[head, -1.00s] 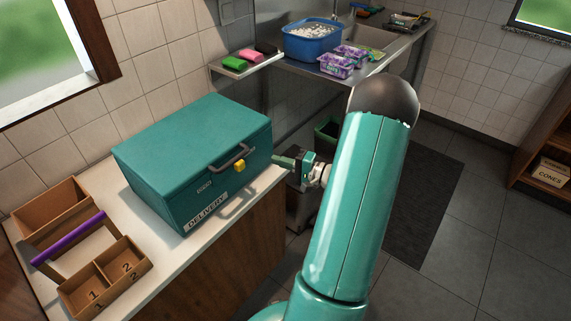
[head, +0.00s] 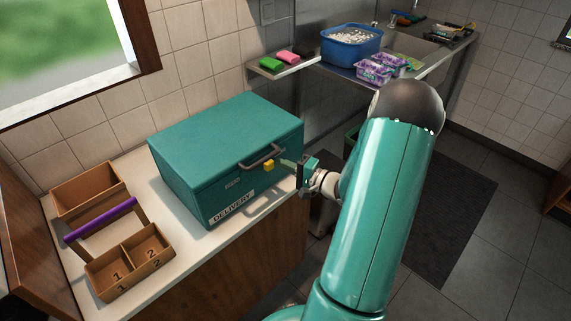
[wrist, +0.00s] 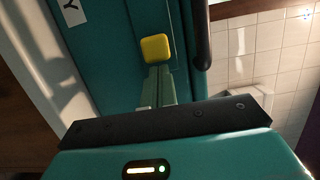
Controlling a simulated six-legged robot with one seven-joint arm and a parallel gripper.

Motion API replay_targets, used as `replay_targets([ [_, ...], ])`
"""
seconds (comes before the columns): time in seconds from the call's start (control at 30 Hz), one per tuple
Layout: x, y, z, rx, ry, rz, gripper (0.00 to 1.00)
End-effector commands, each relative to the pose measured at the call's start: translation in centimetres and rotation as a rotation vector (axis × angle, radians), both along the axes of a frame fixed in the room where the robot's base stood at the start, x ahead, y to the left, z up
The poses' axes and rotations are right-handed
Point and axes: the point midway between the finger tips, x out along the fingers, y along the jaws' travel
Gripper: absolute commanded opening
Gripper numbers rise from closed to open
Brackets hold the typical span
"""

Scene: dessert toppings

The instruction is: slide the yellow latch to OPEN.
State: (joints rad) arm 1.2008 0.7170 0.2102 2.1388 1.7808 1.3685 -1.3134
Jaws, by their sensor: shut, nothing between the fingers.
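The yellow latch (head: 268,166) is a small block on the front of the teal DELIVERY box (head: 222,140), below its grey handle (head: 262,156). In the wrist view the latch (wrist: 155,48) sits just beyond my fingertips. My gripper (head: 286,164) is shut and empty, at the right of the latch in the head view. In the wrist view my gripper (wrist: 158,72) has its closed fingers pointing at the latch's near edge. I cannot tell whether they touch it. The box lid is shut. No OPEN mark is legible.
The box stands on a white counter (head: 185,262). A brown caddy with a purple handle (head: 100,221) and numbered compartments is at the left. A metal sink counter (head: 350,78) behind holds a blue tub (head: 351,48) and purple packs (head: 374,74).

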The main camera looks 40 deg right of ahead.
Motion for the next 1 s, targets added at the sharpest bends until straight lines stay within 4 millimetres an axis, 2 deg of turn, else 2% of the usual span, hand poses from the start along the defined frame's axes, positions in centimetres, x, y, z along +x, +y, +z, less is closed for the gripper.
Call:
replay_targets([
  [0.27,-0.1,5.1,0.0,0.002,0.002,0.006,0.00],
  [0.4,-0.2,6.5,0.0,0.000,0.000,0.003,0.00],
  [0.77,-0.2,6.5,0.0,0.001,0.000,0.004,0.00],
  [0.87,-0.1,6.0,0.0,0.000,0.000,0.004,0.00],
  [1.0,0.1,4.0,0.0,-0.003,-0.001,0.006,0.00],
])
